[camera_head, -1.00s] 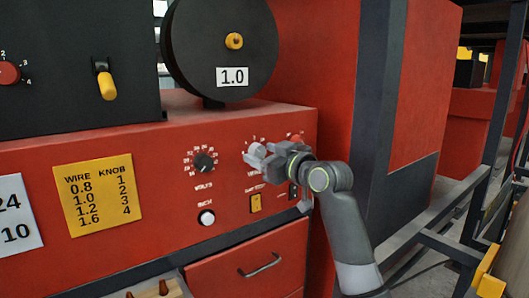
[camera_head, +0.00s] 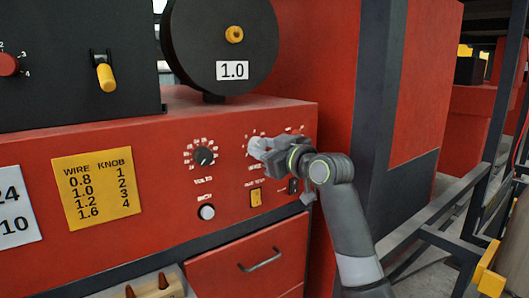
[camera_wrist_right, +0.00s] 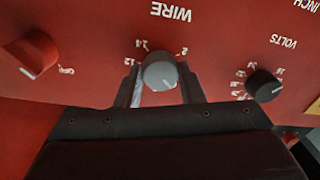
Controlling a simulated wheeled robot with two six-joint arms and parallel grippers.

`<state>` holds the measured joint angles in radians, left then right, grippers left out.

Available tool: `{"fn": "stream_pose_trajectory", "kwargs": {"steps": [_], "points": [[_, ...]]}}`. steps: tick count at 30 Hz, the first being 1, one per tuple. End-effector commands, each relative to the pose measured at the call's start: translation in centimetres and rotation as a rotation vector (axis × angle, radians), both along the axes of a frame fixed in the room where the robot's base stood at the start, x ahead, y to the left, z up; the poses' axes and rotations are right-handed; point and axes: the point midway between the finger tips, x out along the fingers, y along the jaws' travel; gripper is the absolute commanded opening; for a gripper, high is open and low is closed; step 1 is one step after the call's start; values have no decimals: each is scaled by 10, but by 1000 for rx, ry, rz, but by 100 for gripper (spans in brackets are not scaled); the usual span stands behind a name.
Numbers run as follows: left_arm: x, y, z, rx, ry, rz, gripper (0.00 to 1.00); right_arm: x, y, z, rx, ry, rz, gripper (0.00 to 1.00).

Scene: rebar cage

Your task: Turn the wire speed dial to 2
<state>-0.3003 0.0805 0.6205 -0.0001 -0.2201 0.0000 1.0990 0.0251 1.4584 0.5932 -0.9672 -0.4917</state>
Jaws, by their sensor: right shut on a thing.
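The wire speed dial is a grey round knob (camera_wrist_right: 159,71) beside the upside-down word WIRE in the right wrist view. A light mark shows on its lower part; the exact number it points to is hard to read. My right gripper (camera_head: 262,147) is at the red panel, its fingers on either side of this knob and shut on it. It also shows in the right wrist view (camera_wrist_right: 160,88). My left gripper is not in view.
A black VOLTS dial (camera_head: 202,156) sits left of the gripper, and a red knob (camera_wrist_right: 36,54) on the other side. A yellow chart (camera_head: 97,188) pairs wire 1.0 with knob 2. The spool (camera_head: 200,40) is labelled 1.0. A yellow switch (camera_head: 256,197) is below.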

Motion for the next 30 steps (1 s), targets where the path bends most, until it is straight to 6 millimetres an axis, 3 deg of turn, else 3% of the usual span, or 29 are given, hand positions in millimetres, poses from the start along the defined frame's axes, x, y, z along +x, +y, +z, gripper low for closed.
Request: {"fn": "stream_pose_trajectory", "kwargs": {"steps": [12, 30], "points": [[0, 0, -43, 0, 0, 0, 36, 0, 0, -4, -285, -208, 0, 12], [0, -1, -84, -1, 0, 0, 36, 0, 0, -2, -748, -541, 1, 12]]}}
